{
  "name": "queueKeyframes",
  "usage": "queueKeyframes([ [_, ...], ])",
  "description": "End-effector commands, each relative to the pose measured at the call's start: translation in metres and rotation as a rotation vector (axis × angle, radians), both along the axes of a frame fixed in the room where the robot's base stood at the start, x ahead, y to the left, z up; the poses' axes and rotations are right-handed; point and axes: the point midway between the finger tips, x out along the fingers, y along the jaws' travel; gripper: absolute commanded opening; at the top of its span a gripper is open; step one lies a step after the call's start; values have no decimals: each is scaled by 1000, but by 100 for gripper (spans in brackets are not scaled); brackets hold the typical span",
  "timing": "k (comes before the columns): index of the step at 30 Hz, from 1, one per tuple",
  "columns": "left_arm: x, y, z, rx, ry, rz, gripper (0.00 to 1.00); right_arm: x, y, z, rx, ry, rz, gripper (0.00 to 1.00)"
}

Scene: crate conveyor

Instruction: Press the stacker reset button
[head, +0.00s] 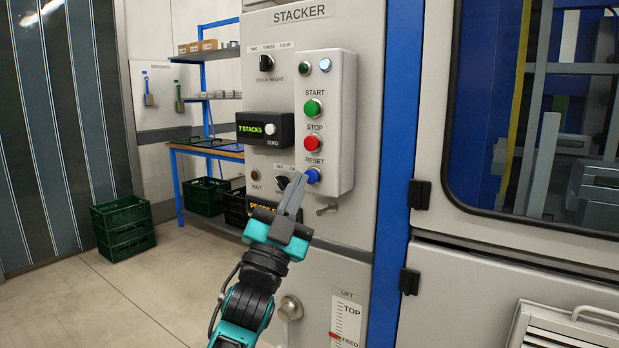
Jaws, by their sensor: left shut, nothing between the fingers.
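The blue reset button (312,176) sits under the label RESET, lowest in the column of buttons on the raised box (341,120) of the stacker panel. The green START button (312,108) and the red STOP button (313,143) are above it. My left gripper (300,176) is shut and empty, its fingers pointing up at the panel. Its fingertips are right at the left side of the blue button in the picture and cover part of its edge. I cannot tell whether they touch it. My right gripper is not in view.
A black display (264,129) reads "7 STACKS". A selector knob (283,183) and a lower display (262,206) are partly behind my gripper. A key switch (327,209) sticks out below the box. Green crates (123,224) stand on the floor at left.

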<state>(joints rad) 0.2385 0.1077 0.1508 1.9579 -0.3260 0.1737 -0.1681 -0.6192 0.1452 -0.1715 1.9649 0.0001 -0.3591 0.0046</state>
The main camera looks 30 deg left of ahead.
Motion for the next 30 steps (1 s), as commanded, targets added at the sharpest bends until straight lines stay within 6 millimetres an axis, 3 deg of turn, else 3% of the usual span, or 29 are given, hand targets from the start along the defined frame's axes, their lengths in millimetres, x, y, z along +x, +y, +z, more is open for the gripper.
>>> queueKeyframes([
  [30, 12, -1, 0, 0, 0, 0, 0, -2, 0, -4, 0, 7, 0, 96],
])
